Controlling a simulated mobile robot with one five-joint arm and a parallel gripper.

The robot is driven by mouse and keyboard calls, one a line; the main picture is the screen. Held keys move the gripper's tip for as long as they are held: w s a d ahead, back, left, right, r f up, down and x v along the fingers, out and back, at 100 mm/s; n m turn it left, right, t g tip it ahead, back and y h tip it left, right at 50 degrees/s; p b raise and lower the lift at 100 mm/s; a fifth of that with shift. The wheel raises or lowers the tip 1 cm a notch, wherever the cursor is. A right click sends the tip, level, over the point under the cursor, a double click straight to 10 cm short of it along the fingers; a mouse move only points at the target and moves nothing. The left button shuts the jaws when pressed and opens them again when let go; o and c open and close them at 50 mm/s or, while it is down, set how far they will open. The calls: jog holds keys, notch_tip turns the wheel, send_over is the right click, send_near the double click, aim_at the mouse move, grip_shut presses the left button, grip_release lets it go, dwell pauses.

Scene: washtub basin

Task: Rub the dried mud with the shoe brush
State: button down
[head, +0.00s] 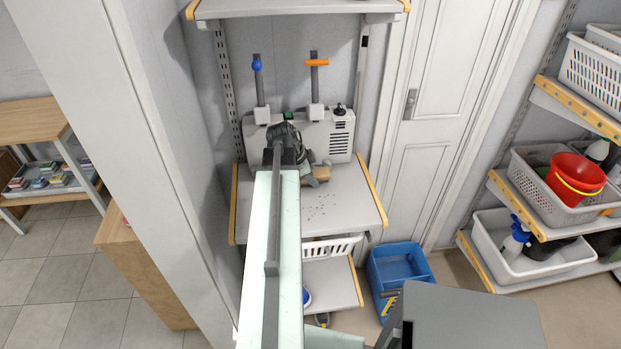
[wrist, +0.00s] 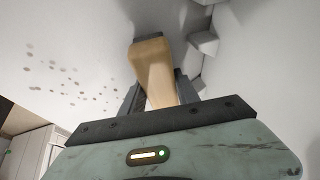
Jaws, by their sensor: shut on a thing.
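My gripper (head: 304,166) is over the shelf top, shut on the shoe brush (head: 321,172), whose tan wooden part shows past the fingers. In the wrist view, the brush (wrist: 152,68) sits between the dark fingers of my gripper (wrist: 158,88), with a dark part at its far end. The dried mud (head: 321,208) is a patch of small dark specks on the pale shelf, nearer the front than the brush. It also shows in the wrist view (wrist: 60,78), left of the brush and apart from it. Whether the brush touches the shelf is unclear.
A grey machine (head: 325,137) with a blue-knobbed lever and an orange-handled lever stands at the back of the shelf (head: 345,213). The shelf's right front is clear. A blue crate (head: 398,265) stands on the floor. Racks with white baskets and a red bucket (head: 575,178) are at right.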

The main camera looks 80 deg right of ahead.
aim_at(327, 203)
jog(key=s+a+y, duration=0.1)
jog(key=a, duration=0.2)
jog(key=s+a+y, duration=0.1)
jog(key=a, duration=0.2)
jog(key=s+a+g, duration=0.1)
jog(key=a, duration=0.2)
jog(key=shift+s+f+m+y, duration=0.3)
jog(key=shift+s+f+y, duration=0.1)
jog(key=shift+s+d+r, duration=0.15)
jog(key=shift+s, duration=0.05)
jog(key=shift+s+d+r+p, duration=0.1)
jog(key=shift+s+d+p, duration=0.25)
jog(key=shift+s+d, duration=0.15)
jog(key=shift+w+d, duration=0.6)
jog(key=shift+d, duration=0.8)
jog(key=shift+w+d, duration=0.55)
jog(key=shift+d, duration=0.9)
jog(key=shift+w+d, duration=0.6)
jog(key=shift+d, duration=0.8)
jog(key=shift+w+d, duration=0.3)
jog(key=shift+d, duration=0.5)
jog(key=shift+w+d, duration=0.3)
jog(key=shift+d, duration=0.5)
